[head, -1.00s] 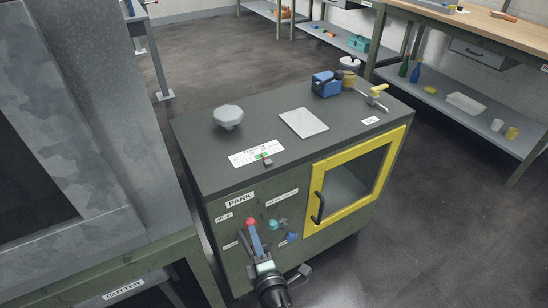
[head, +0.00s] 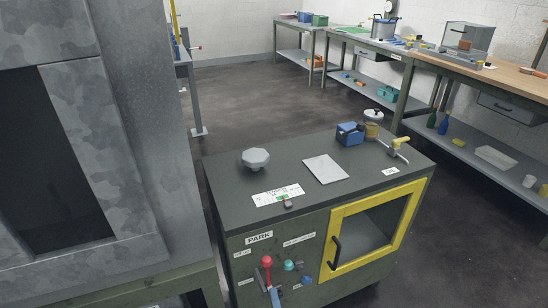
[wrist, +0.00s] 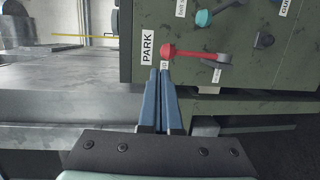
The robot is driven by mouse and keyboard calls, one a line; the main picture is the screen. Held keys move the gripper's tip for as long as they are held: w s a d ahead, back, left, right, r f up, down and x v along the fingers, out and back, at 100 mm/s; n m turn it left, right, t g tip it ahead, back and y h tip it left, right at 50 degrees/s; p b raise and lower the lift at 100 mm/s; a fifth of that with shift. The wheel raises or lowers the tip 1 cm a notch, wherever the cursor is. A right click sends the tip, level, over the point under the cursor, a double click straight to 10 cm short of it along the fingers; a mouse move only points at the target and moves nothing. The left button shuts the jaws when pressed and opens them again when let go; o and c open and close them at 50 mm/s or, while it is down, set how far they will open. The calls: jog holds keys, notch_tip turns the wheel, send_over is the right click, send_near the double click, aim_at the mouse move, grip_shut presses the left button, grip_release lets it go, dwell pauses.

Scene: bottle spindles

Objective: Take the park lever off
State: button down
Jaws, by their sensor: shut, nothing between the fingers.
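The park lever (head: 267,271) is a red arm with a round red knob on the cabinet's front, below the PARK label (head: 259,238). It stands roughly upright, knob at the top. In the wrist view the red lever (wrist: 192,54) runs sideways from its knob to a grey pivot, beside the PARK label (wrist: 147,46). My gripper (wrist: 160,71) has its blue fingers together and empty, with the tips just below the knob in that picture. In the head view my gripper (head: 274,292) shows at the bottom edge, partly cut off. Contact with the lever cannot be told.
A teal knob (head: 289,265) and a blue knob (head: 307,280) sit right of the lever. The yellow-framed door (head: 376,235) with a black handle is farther right. The cabinet top (head: 235,190) holds several items. A large grey machine (head: 130,150) stands close on the left.

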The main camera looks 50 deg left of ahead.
jog(key=shift+p+v, duration=0.4)
jog(key=shift+v, duration=2.3)
jog(key=shift+r, duration=0.1)
